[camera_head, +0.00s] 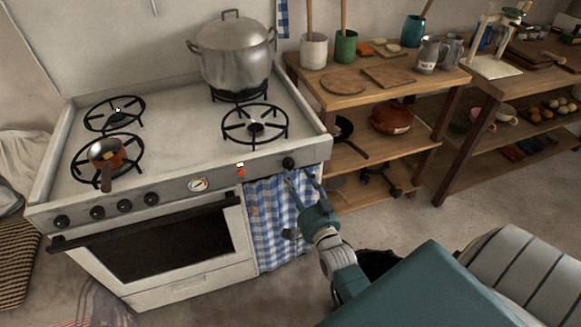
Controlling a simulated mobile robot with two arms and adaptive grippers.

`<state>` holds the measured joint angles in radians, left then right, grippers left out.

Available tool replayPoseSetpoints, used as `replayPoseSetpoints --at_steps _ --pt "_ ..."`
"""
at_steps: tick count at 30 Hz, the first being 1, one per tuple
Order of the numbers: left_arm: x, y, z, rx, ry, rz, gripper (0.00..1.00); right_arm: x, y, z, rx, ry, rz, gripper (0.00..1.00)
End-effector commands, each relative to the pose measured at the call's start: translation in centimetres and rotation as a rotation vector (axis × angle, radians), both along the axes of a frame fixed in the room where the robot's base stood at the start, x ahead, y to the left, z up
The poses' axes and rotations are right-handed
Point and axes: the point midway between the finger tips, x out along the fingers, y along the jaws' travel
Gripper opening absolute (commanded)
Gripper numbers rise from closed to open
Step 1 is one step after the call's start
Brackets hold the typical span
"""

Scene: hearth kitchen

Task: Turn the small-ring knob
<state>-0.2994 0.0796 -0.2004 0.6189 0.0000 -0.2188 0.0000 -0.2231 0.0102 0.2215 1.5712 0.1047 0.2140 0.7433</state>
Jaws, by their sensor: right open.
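The white stove (180,130) has a front panel with several dark round knobs. One knob (289,163) sits alone at the panel's right end. The others are grouped at the left, such as the knob (151,198) nearest the dial. No marking shows which knob is for the small ring. My right gripper (302,180) is open and empty, just below and right of the lone knob, in front of the checked towel. One fingertip appears close beneath that knob; I cannot tell whether it touches. My left gripper is not in view.
A large lidded pot (233,58) stands on the back right burner, and a small copper pan (107,153) on the front left one. A blue checked towel (270,220) hangs beside the oven door (160,245). A wooden shelf (390,85) with crockery stands close on the right.

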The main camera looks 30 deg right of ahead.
Motion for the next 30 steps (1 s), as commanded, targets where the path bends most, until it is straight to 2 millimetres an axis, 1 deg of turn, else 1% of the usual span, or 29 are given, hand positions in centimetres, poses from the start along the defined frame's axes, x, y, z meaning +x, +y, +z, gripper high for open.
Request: replayPoseSetpoints --at_steps 1,3,6,9,14,21,26,27,28,30 --pt "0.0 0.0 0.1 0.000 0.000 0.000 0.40 1.1 -0.3 0.2 -0.002 -0.003 0.000 0.49" --pt "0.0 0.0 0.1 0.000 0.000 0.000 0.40 2.3 -0.5 0.1 -0.001 -0.002 0.001 0.49" --pt "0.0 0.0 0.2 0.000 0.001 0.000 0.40 3.8 -0.9 0.1 -0.001 -0.002 0.001 0.49" --pt "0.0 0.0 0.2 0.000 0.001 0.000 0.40 4.7 -1.1 0.1 -0.001 -0.002 0.001 0.49" --pt "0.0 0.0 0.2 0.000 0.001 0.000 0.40 5.4 -1.3 0.0 -0.001 0.000 0.001 0.49" --pt "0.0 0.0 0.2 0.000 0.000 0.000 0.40 5.4 -1.3 0.0 -0.002 0.000 0.001 0.49" --pt "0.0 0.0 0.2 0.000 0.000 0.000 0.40 5.4 -1.3 0.0 -0.002 0.000 0.001 0.17" --pt "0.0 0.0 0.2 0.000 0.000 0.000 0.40 5.4 -1.3 0.0 -0.002 0.000 0.001 0.09" --pt "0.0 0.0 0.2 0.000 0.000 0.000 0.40 5.4 -1.3 0.0 -0.002 0.000 0.001 0.04" --pt "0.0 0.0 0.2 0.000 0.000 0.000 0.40 5.4 -1.2 0.0 -0.002 0.000 0.001 0.04"
